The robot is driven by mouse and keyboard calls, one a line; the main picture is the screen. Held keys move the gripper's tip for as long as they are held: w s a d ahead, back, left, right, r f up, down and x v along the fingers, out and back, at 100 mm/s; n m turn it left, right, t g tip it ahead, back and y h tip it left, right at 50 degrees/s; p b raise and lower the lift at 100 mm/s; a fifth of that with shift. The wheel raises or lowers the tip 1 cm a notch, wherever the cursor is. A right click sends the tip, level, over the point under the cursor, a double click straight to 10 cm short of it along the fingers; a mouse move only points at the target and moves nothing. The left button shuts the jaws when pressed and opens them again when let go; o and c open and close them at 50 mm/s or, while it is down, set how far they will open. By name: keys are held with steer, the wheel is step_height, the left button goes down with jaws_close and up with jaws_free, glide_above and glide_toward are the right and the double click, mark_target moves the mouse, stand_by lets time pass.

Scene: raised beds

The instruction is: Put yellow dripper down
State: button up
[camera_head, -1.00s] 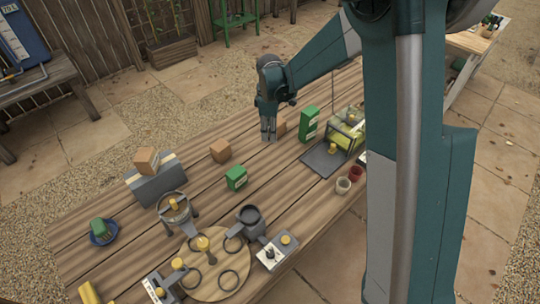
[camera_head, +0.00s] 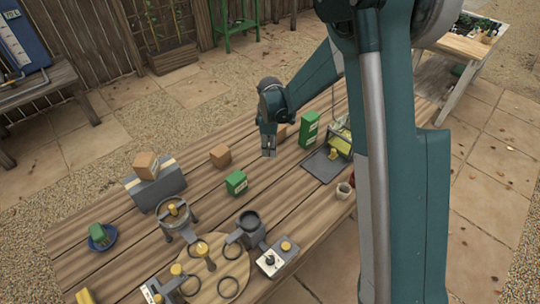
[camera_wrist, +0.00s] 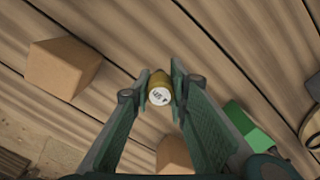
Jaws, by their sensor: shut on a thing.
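My gripper (camera_head: 268,150) hangs over the far part of the wooden table (camera_head: 105,270), its fingers pointing down. The wrist view shows my gripper (camera_wrist: 160,88) with its fingers closed on a small yellow cylinder, the yellow dripper (camera_wrist: 158,79). It has a white, marked round end facing the camera. In the head view the dripper cannot be made out at the fingertips. Whether it touches the table below is not clear.
Cardboard boxes (camera_head: 220,156) and green boxes (camera_head: 236,182) stand near my gripper. A dark tray (camera_head: 323,168) lies to the right. A round wooden board (camera_head: 208,285) with several rings and yellow-knobbed fittings is at the front. Bare planks lie between the boxes.

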steer(key=shift+f, duration=1.8)
steer(key=shift+f+b, duration=0.15)
steer(key=shift+b, duration=0.15)
steer(key=o, duration=0.7)
steer(key=shift+o, duration=0.2)
step_height(320, 180, up, 12)
steer(key=shift+r+p, duration=0.2)
steer(key=shift+p, duration=0.5)
